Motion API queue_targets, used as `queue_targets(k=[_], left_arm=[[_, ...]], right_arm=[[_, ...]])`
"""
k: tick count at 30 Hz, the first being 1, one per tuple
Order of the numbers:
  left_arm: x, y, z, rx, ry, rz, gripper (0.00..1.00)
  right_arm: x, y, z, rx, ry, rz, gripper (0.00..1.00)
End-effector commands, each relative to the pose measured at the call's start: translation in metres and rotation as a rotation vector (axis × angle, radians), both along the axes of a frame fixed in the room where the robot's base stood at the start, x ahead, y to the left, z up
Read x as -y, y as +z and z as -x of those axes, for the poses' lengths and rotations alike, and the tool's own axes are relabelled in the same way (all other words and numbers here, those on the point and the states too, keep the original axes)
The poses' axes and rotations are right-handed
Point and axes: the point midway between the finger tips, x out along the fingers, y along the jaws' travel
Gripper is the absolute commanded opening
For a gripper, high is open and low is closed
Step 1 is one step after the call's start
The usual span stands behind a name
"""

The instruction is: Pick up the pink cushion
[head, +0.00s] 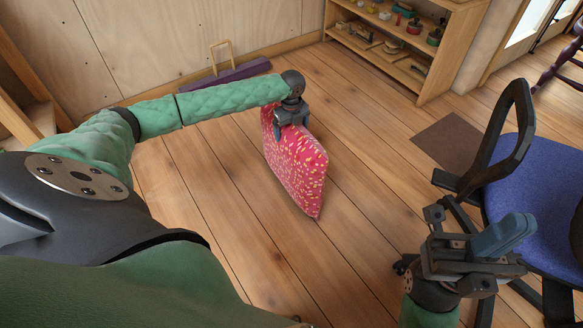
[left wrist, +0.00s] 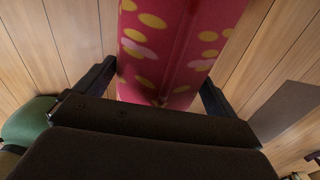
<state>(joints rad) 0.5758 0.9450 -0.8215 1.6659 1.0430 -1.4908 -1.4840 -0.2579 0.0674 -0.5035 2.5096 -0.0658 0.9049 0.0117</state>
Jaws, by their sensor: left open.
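The pink cushion (head: 295,165), red-pink with yellow and pale spots, stands on its edge over the plank floor in the middle of the head view. My left gripper (head: 290,122) is at its upper edge. In the left wrist view the cushion (left wrist: 172,50) lies between the two spread fingers of the left gripper (left wrist: 158,75), with a gap visible on the right side. My right gripper (head: 475,250) is at the lower right, away from the cushion and beside the blue chair. Its finger opening is not clear from this angle.
A blue office chair (head: 540,190) with a dark armrest stands at the right. A wooden shelf (head: 455,50) with small items is at the back. A purple long object (head: 225,75) lies by the wall. A brown mat (head: 450,140) lies near the chair. Floor around the cushion is clear.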

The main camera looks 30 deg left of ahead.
Motion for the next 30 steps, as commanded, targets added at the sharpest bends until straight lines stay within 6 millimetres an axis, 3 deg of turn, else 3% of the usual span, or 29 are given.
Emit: queue_targets(k=[6,18,19,30], left_arm=[[0.0001,-0.0006,0.0000,0.000,0.000,0.000,0.95],[0.0002,-0.0009,0.0003,-0.001,0.000,0.000,0.16],[0.0002,-0.0001,-0.0001,0.000,0.000,0.000,0.13],[0.0000,0.0068,-0.0003,0.001,0.001,0.000,0.13]], right_arm=[[0.0000,-0.0001,0.0001,-0.002,0.000,0.001,0.00],[0.0003,0.0001,0.0004,0.000,0.000,-0.001,0.00],[0.0002,0.0002,0.0004,0.000,0.000,-0.001,0.00],[0.0006,0.0046,0.0003,0.004,0.002,-0.004,0.00]])
